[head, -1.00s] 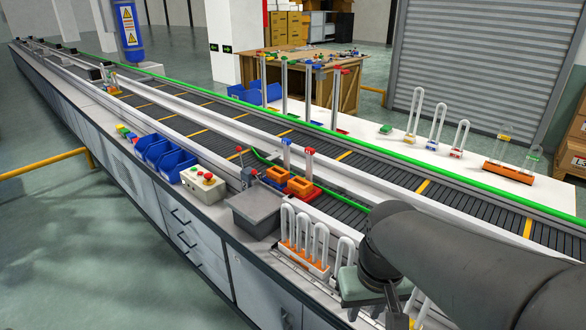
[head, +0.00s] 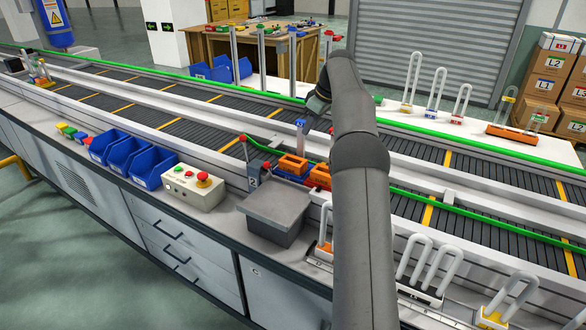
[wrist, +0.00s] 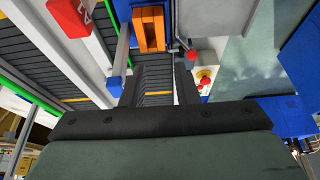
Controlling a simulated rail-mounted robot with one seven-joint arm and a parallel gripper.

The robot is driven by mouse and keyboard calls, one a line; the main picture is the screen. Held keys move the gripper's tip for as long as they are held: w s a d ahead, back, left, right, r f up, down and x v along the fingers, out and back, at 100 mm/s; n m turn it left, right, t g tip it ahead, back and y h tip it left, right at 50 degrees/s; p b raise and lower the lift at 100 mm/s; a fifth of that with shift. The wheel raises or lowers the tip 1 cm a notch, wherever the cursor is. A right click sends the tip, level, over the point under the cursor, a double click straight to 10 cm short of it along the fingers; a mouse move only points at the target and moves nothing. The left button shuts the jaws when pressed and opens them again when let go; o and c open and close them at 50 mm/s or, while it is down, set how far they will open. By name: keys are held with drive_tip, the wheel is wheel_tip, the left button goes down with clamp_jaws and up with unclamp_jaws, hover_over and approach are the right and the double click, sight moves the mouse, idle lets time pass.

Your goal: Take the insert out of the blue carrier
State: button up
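The blue carrier (head: 290,177) sits on the conveyor in the head view, with an orange insert (head: 293,164) on it and a blue-capped post (head: 300,127) behind. In the wrist view the blue carrier (wrist: 172,14) and orange insert (wrist: 148,30) are at the top centre, beyond the fingertips. The blue post cap (wrist: 115,86) shows close to the left finger. My gripper (wrist: 157,84) is open, with nothing between its two dark fingers. In the head view, my arm hides the fingertips and part of the neighbouring red carrier with its orange insert (head: 320,176).
A grey box (head: 274,212), a control box with a red button (head: 203,181) and blue bins (head: 150,160) stand on the near bench. White U-shaped pieces (head: 425,262) stand at the right.

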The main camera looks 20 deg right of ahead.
hover_over(290, 162)
drive_tip(key=s+d, duration=0.2)
drive_tip(key=s, duration=0.1)
drive_tip(key=f, duration=1)
drive_tip(key=shift+w+a+f, duration=0.1)
drive_tip(key=shift+w+a, duration=0.05)
drive_tip(key=shift+a, duration=0.1)
drive_tip(key=shift+p+x, duration=0.75)
drive_tip(key=shift+x, duration=2.1)
drive_tip(key=shift+w, duration=0.15)
clamp_jaws()
